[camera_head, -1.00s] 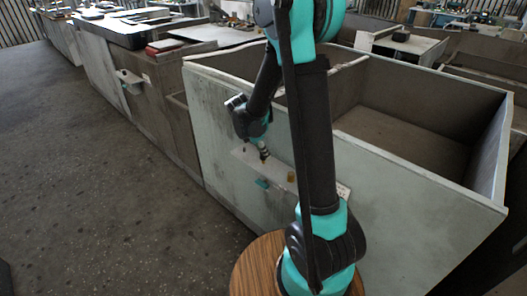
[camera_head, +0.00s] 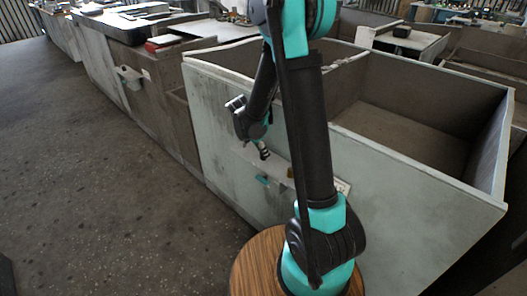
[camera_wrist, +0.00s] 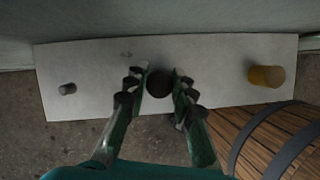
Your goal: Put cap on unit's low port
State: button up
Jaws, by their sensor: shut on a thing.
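My gripper (camera_wrist: 160,88) is shut on a dark round piece (camera_wrist: 159,83), which looks like the cap, seen end-on between the fingertips. Behind it is a pale ledge (camera_wrist: 105,65) on the box's side. I cannot tell whether the dark piece touches the ledge. A small grey stub (camera_wrist: 67,88) stands near the ledge's left end. A larger yellow-brown cylinder (camera_wrist: 266,76) stands near its right end. Which of these is the low port is not clear. In the head view my gripper (camera_head: 264,154) is at the ledge, small and partly blurred.
The ledge is on the pale green wall of a large open box (camera_head: 410,190). A small teal piece (camera_head: 262,180) shows under the ledge. More cabinets (camera_head: 150,105) run off to the left. The grey floor (camera_head: 90,180) on the left is clear.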

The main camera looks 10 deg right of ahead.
jog(key=shift+f, duration=0.1)
jog(key=o, duration=1)
jog(key=v, duration=1.2)
jog(key=s+d+f+m+t+y, duration=0.1)
jog(key=s+d+f+m, duration=0.1)
jog(key=s+m, duration=0.4)
jog(key=s+d+f+m+y, duration=0.1)
jog(key=s+d+f+m, duration=0.1)
jog(key=s+m, duration=0.5)
jog(key=s+d+f+m+t+y, duration=0.1)
jog(key=s+d+m+y, duration=0.1)
jog(key=s+d+m, duration=0.2)
jog(key=shift+s+d+f+m+t, duration=0.1)
jog(key=shift+s+f+m+t, duration=0.1)
jog(key=shift+s+m, duration=0.9)
jog(key=shift+s+f+m+t, duration=0.15)
jog(key=shift+s+m, duration=0.5)
jog(key=shift+m, duration=0.85)
